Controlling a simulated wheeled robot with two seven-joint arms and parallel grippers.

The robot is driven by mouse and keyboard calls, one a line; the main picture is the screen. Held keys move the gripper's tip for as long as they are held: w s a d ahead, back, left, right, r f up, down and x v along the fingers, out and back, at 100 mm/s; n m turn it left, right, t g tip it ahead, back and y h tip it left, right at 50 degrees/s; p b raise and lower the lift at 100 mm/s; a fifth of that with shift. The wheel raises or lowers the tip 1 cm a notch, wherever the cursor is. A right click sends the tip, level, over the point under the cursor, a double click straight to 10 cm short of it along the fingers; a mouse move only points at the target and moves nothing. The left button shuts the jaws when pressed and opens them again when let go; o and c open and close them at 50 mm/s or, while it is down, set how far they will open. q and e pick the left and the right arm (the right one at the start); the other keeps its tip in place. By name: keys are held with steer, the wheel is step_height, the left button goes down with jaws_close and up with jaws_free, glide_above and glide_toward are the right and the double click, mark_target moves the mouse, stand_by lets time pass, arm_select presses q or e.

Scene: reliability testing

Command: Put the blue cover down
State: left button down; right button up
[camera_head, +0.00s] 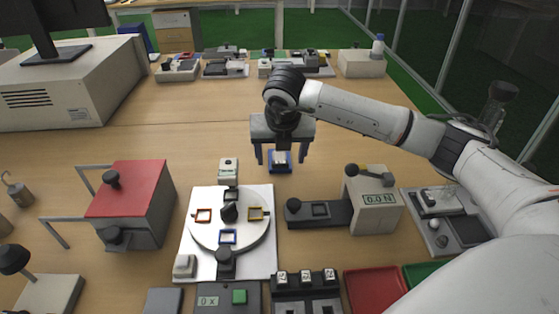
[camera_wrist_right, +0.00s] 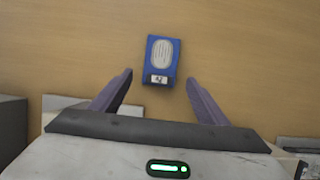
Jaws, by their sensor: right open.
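The blue cover (camera_head: 272,167), as I take it, is a small blue rectangular piece lying flat on the wooden table. In the right wrist view the blue cover (camera_wrist_right: 151,53) shows a pale ribbed oval and a small marked label at its near end. My right gripper (camera_head: 280,163) is open above it, with one dark finger to either side. In the right wrist view the fingertips of my right gripper (camera_wrist_right: 159,76) stand apart from the blue cover, with visible gaps on both sides. My left gripper is not in view.
A white turntable (camera_head: 205,233) with coloured square frames stands in front. A small white device (camera_head: 228,170) is left of the cover, and a force gauge (camera_head: 376,205) is to the right. A red-topped box (camera_head: 130,188) is at left.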

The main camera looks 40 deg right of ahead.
mark_target(279, 158)
steer(key=shift+x, duration=1.2)
steer(key=shift+r, duration=0.1)
steer(key=c, duration=1.2)
